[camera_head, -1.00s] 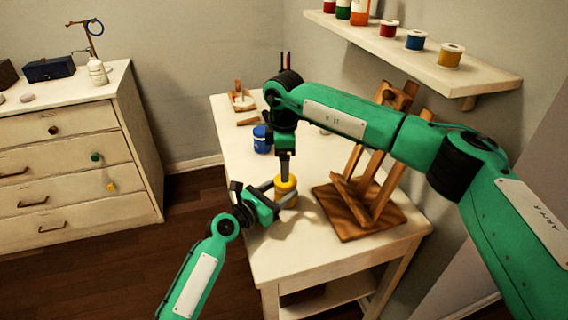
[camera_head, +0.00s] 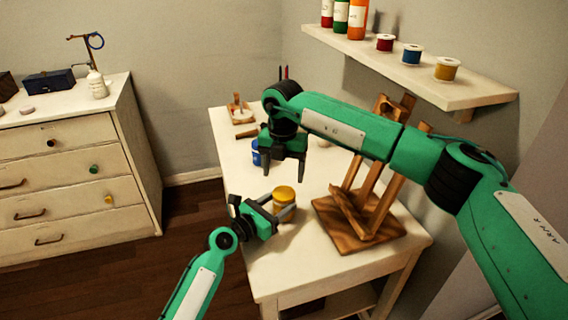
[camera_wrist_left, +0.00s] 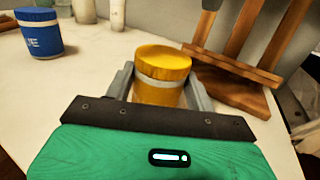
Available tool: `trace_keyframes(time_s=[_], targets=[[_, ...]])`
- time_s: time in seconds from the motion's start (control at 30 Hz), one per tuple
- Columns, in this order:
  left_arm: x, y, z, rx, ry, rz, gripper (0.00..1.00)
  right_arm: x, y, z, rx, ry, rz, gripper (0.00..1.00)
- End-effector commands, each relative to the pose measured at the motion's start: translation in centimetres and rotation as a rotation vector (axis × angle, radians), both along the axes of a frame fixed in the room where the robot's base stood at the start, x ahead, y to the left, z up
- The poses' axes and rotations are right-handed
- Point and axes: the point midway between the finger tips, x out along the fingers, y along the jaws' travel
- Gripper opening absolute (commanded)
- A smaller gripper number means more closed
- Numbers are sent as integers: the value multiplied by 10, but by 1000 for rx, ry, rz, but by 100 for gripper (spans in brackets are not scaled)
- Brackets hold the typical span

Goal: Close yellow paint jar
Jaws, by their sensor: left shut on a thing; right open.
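The yellow paint jar (camera_head: 284,199) stands upright on the white table, with a yellow lid on its top. In the left wrist view the jar (camera_wrist_left: 160,90) shows a pale band below the lid, and the lid looks level. My left gripper (camera_head: 277,208) is shut on the jar's body, one finger on each side; it also shows in the left wrist view (camera_wrist_left: 160,92). My right gripper (camera_head: 287,176) is open and empty, above and behind the jar, clear of the lid.
A blue jar (camera_wrist_left: 42,34) stands farther back on the table, partly behind my right gripper in the head view. A wooden easel (camera_head: 360,222) stands right of the yellow jar. A shelf (camera_head: 480,92) with paints hangs above. The table's front left is clear.

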Motion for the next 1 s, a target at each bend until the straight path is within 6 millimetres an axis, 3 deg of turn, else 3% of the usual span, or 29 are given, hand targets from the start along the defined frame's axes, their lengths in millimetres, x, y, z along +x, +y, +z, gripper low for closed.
trace_keyframes(time_s=[1.0], targets=[[0, 0, 0, 0, 0, 1, 0, 0, -2, 17, 2, 0, 1579, 73]])
